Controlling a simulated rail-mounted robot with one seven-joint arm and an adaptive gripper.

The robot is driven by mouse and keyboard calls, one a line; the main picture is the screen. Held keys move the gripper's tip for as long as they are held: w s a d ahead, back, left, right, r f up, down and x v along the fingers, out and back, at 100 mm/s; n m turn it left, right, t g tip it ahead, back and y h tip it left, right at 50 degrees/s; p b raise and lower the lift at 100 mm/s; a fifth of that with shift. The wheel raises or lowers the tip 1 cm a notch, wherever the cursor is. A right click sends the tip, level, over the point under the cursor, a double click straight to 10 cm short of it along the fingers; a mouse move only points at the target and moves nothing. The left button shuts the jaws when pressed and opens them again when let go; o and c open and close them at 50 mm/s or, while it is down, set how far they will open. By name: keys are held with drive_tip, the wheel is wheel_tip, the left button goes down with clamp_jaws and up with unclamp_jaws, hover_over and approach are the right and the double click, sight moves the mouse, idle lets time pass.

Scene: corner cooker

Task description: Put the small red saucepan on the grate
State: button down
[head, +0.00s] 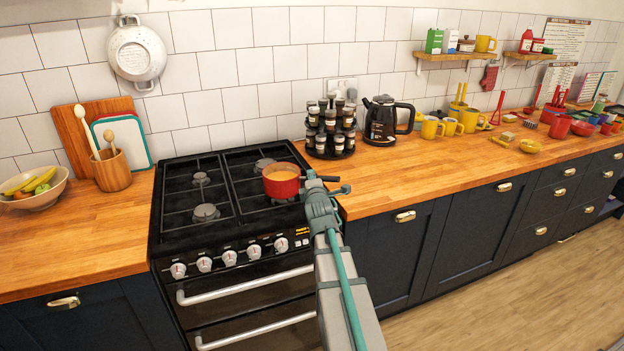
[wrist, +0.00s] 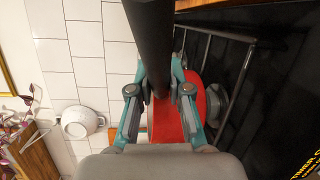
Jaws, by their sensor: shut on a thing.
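The small red saucepan (head: 281,187) is over the right side of the black cooker's grate (head: 233,193), with its orange-tan inside facing up. It looks level. I cannot tell whether its base touches the bars or hangs just above them. My gripper (head: 322,188) is at the pan's right side, shut on its dark handle (head: 328,179). In the wrist view, the gripper (wrist: 163,92) has its two fingers on either side of the black handle (wrist: 151,40). The red pan body (wrist: 193,118) shows behind the fingers and is partly hidden by them.
A spice rack (head: 331,130) and black kettle (head: 383,120) stand on the worktop right of the cooker. A wooden utensil pot (head: 112,171) and fruit bowl (head: 35,190) stand to the left. A white colander (head: 137,53) hangs on the wall. The grate's left half is clear.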

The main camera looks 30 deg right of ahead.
drive_tip(key=shift+f, duration=0.1)
drive_tip(key=c, duration=1)
unclamp_jaws()
drive_tip(key=shift+s, duration=0.1)
